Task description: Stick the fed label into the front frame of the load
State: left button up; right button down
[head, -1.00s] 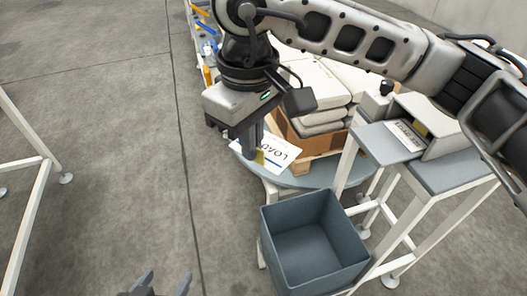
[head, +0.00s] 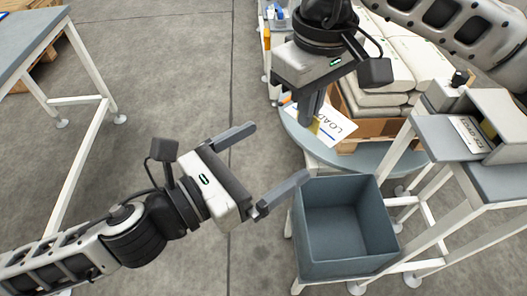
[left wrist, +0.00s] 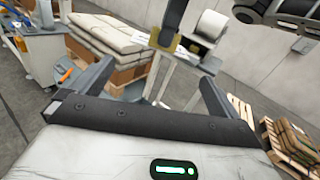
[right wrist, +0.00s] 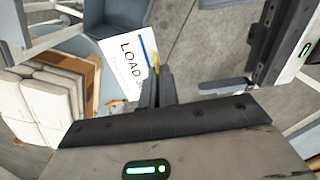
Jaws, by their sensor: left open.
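My right gripper (head: 313,112) is shut on a white label (head: 333,128) with a blue stripe and the word LOAD. The label also shows in the right wrist view (right wrist: 122,58), held at its edge and tilted. The load is a stack of pale sacks (head: 400,62) above a brown box (head: 372,127) on a round grey turntable (head: 318,153). The label is in front of the box's near corner; I cannot tell whether they touch. The front frame cannot be made out. My left gripper (head: 279,152) is open and empty, left of the bin and below the right gripper.
An open grey bin (head: 345,268) stands before the turntable. A grey label feeder stand (head: 445,137) at the right bears another printed label (head: 466,131). A grey table (head: 30,40) stands at the upper left. The floor between is clear.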

aim_at(325, 118)
pick_arm(q)
jog(key=shift+m, duration=0.6)
jog(key=x, duration=1.2)
jog(key=shift+s+d+r, duration=0.1)
jog(key=shift+s, duration=0.05)
jog(key=c, duration=0.7)
pick_arm(e)
jog(key=c, duration=1.6)
grip_release()
